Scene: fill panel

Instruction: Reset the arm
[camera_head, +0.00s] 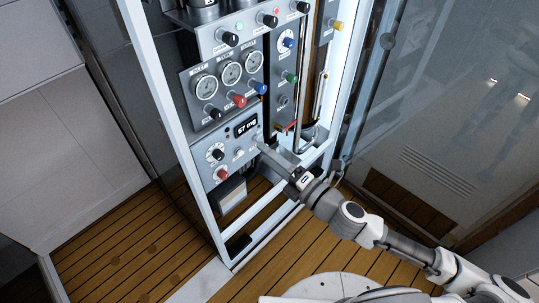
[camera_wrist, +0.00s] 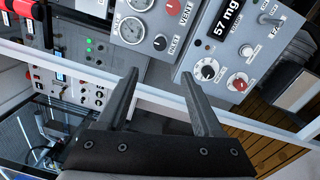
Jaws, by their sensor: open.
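My gripper (camera_wrist: 160,100) shows in the wrist view with its two dark fingers spread apart and nothing between them. In the head view my arm reaches from the lower right, and my gripper (camera_head: 278,160) is at the front of the panel rack, close to the display unit. The fill panel (camera_head: 213,127) stands upright in a pale metal frame. Its display (camera_head: 244,127) reads "57 mg" and also shows at the upper right of the wrist view (camera_wrist: 226,19). I cannot tell whether my gripper touches the panel.
A red knob (camera_head: 221,173) and a black dial sit on the display unit. Gauges (camera_head: 206,87) and coloured knobs are above. The frame's white post (camera_head: 165,100) stands left of the panel. A glass pane (camera_head: 440,110) is at right. Wooden floor (camera_head: 130,245) is clear at lower left.

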